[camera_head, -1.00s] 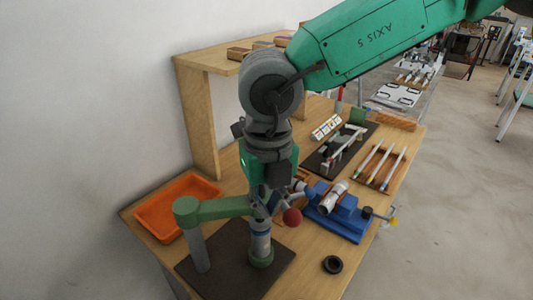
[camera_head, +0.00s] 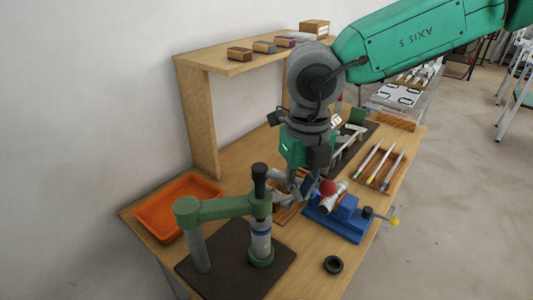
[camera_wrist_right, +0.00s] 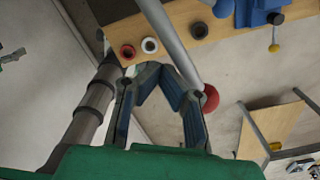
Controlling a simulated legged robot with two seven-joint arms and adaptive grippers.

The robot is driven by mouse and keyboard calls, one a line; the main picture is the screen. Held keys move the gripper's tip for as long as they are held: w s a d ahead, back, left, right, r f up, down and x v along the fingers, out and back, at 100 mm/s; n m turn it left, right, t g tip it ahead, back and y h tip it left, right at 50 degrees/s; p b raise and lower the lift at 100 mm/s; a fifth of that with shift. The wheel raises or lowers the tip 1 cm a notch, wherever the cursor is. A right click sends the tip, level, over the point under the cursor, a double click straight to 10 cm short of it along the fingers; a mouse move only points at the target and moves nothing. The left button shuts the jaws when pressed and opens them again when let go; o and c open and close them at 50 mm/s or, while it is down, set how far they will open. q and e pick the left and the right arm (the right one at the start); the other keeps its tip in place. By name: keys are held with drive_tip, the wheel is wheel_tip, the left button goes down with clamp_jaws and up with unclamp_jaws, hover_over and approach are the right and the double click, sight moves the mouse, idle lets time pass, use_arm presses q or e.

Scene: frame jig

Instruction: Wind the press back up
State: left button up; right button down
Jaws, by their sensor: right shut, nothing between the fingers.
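The green press (camera_head: 222,208) stands on a dark base plate (camera_head: 228,262) at the table's front left. Its black-topped spindle (camera_head: 260,182) rises above the green arm. The lever's red ball knob (camera_head: 327,187) sits right of the spindle, beside my right gripper (camera_head: 302,192), which partly hides the lever. In the wrist view the grey lever bar (camera_wrist_right: 172,38) runs past my fingers to the red knob (camera_wrist_right: 210,98). My right gripper's blue-padded fingers (camera_wrist_right: 156,68) meet at their tips with nothing between them. My left gripper is not in view.
A blue vise (camera_head: 340,216) holding a pale cylinder stands just right of the gripper. A black ring (camera_head: 333,264) lies at the front. An orange tray (camera_head: 176,205) is at left, a pen rack (camera_head: 380,165) at right and a wooden shelf (camera_head: 205,66) behind.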

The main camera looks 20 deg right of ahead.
drive_tip(key=shift+w+d, duration=0.25)
drive_tip(key=shift+d, duration=0.4)
drive_tip(key=w+d, duration=0.2)
drive_tip(key=w, duration=0.1)
drive_tip(key=shift+d, duration=0.35)
drive_tip(key=shift+w+d, duration=0.1)
drive_tip(key=shift+w, duration=0.1)
drive_tip(key=shift+w+d, duration=0.25)
drive_tip(key=shift+w, duration=0.7)
drive_tip(key=shift+w+d, duration=0.25)
drive_tip(key=shift+w, duration=0.65)
